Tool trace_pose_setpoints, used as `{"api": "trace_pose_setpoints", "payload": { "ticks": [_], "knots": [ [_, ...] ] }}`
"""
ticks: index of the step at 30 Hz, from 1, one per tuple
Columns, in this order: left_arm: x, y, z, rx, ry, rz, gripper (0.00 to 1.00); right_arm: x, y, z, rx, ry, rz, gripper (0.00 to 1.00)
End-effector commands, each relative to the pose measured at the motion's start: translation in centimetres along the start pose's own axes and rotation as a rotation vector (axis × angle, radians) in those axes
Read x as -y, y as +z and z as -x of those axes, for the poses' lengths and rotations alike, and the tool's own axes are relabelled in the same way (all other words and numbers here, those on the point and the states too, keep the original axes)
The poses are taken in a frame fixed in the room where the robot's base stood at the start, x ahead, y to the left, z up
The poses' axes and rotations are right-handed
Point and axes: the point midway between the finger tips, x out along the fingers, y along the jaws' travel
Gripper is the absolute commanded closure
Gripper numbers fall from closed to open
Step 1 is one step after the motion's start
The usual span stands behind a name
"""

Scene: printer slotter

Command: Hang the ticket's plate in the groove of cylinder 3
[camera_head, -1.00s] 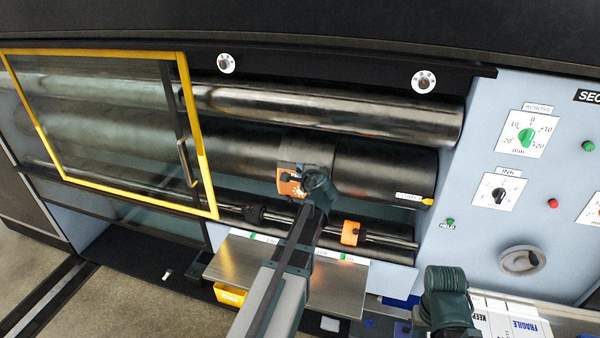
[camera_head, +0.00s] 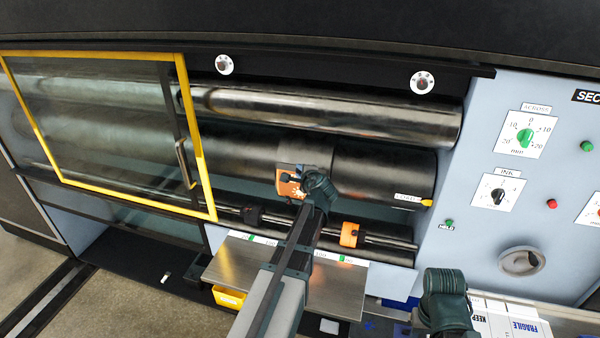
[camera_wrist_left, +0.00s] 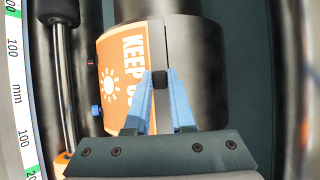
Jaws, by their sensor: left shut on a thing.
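The plate (camera_wrist_left: 122,75) is orange with white "KEEP" lettering and a sun mark, with a grey strip along its right side in the left wrist view. It also shows in the head view (camera_head: 289,184), curved against the wide dark cylinder (camera_head: 385,172). My left gripper (camera_wrist_left: 159,80) is shut on a small black block at the plate's grey edge, its blue fingers close to the cylinder face. Whether the plate's edge sits in a groove is hidden. A small label on the cylinder is too small to read. My right gripper's body (camera_head: 446,300) is at lower right; its fingers are hidden.
A yellow-framed glass door (camera_head: 190,120) stands at the left. A thinner roller (camera_head: 340,108) lies above and a rod with an orange block (camera_head: 349,235) below. A metal shelf (camera_head: 235,270) with a scale strip is in front. A control panel (camera_head: 580,220) is at the right.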

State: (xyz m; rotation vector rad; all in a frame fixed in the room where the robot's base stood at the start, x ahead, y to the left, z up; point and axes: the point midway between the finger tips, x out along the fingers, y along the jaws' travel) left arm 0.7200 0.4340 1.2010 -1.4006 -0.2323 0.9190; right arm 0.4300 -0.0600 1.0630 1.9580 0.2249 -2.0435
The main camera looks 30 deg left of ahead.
Motion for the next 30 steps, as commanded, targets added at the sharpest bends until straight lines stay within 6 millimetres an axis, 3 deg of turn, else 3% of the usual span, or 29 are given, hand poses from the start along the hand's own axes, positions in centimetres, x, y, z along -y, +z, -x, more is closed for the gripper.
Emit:
{"api": "trace_pose_setpoints", "payload": {
  "ticks": [13, 14, 19, 30],
  "knots": [
    [0.03, -0.16, -0.25, -0.001, -0.001, 0.0, 1.0, 0.01, -0.01, -0.11, 0.0, 0.0, 0.0, 0.5],
    [0.04, -0.16, -0.24, -0.001, -0.001, 0.0, 0.74, 0.01, -0.01, -0.1, 0.0, 0.0, 0.0, 0.5],
    [0.03, -0.15, -0.23, 0.0, -0.001, 0.0, 0.44, 0.01, -0.01, -0.1, 0.0, 0.0, 0.0, 0.5],
    [0.04, -0.1, 0.3, -0.001, 0.0, 0.0, 0.43, -0.02, 0.01, 0.14, 0.0, 0.0, 0.002, 0.5]
  ]
}}
